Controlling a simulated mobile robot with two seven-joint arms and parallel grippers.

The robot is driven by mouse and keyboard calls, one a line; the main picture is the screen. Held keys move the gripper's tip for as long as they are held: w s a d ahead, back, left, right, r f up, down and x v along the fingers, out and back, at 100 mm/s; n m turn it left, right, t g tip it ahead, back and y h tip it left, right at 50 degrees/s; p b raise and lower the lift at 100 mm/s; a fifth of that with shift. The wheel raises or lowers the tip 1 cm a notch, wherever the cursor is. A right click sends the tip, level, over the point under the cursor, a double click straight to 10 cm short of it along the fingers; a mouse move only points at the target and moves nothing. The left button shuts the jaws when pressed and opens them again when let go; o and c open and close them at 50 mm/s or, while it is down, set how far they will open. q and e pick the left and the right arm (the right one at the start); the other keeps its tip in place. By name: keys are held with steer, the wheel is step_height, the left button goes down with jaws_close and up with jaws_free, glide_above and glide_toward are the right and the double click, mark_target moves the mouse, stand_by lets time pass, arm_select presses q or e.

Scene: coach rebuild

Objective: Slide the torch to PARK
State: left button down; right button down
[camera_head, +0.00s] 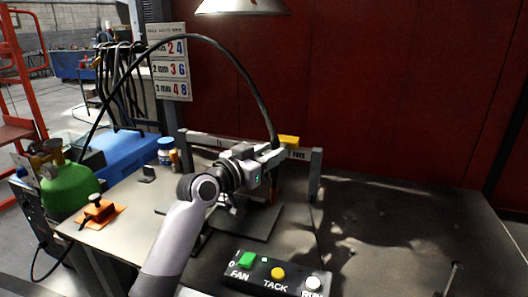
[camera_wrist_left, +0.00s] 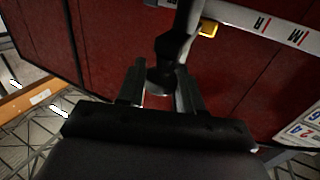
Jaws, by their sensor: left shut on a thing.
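The torch (camera_head: 274,188) is dark and hangs upright by the grey rail (camera_head: 215,140), with a black hose arching up from it to the left. In the left wrist view the torch (camera_wrist_left: 168,52) stands between my finger pads. My left gripper (camera_head: 266,172) is shut on the torch; it also shows in the left wrist view (camera_wrist_left: 160,92). The PARK label (camera_head: 297,155) is at the rail's right end, a short way right of the torch. The gripper hides part of the torch. My right gripper is in neither view.
A control box (camera_head: 270,275) with FAN, TACK and RUN buttons stands in front. A yellow block (camera_head: 289,141) sits at the rail near PARK. A green cylinder (camera_head: 69,187) and an orange-based clamp (camera_head: 98,210) are at left. The right tabletop (camera_head: 400,225) is mostly clear.

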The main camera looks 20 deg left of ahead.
arm_select(q)
steer(key=shift+d+r, duration=0.45)
steer(key=shift+d, duration=0.4)
steer(key=c, duration=0.8)
jaws_free()
steer(key=shift+s+d, duration=0.15)
steer(key=v, duration=0.7)
steer(key=shift+f+b, duration=0.3)
steer(key=shift+b, duration=0.05)
steer(key=shift+s, duration=0.1)
